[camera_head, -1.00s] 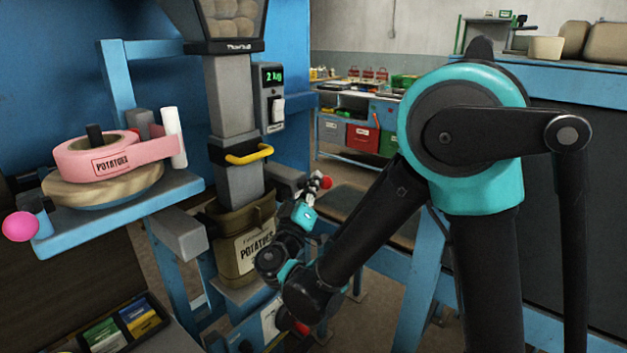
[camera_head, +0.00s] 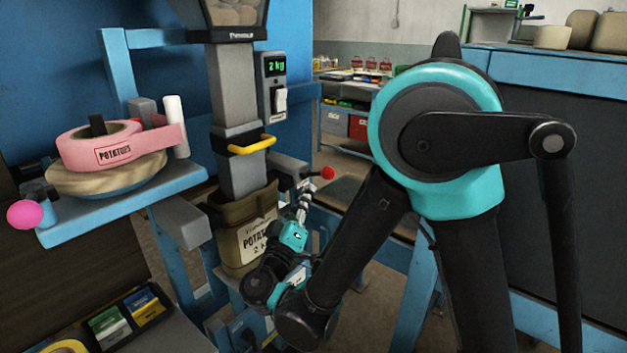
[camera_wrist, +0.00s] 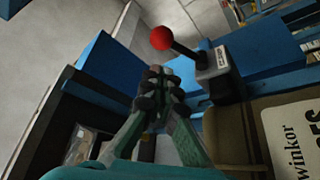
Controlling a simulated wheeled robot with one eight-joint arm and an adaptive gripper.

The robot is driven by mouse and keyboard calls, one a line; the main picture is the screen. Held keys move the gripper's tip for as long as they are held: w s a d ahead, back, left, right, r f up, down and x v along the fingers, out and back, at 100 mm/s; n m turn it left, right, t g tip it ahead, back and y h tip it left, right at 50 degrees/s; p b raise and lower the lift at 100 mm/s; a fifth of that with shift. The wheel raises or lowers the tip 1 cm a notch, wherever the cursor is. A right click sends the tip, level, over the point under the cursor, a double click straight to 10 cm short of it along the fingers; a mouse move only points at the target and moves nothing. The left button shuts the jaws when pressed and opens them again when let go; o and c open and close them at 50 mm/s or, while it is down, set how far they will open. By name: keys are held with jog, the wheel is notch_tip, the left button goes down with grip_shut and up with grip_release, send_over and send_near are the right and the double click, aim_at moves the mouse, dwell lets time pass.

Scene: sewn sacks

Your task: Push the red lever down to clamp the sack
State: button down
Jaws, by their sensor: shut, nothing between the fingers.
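The red-knobbed lever (camera_head: 328,172) sticks out to the right beside the sack's mouth in the head view. In the wrist view its red ball (camera_wrist: 161,38) is on a dark rod that runs to a grey block. The olive potato sack (camera_head: 234,219) hangs upright under the grey chute; part of it and its label (camera_wrist: 290,135) show in the wrist view. My gripper (camera_head: 309,184) is shut and empty, just left of and below the red ball. In the wrist view my fingertips (camera_wrist: 162,76) are below the ball, with a gap in the picture.
A yellow handle (camera_head: 252,145) is on the chute, beside a scale display reading 2 kg (camera_head: 275,66). A shelf with a pink label roll (camera_head: 85,152) is at left. Blue frame posts (camera_head: 415,285) stand near my arm. A tray of coloured packets (camera_head: 125,318) is at lower left.

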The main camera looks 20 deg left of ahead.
jog(key=shift+v, duration=2.2)
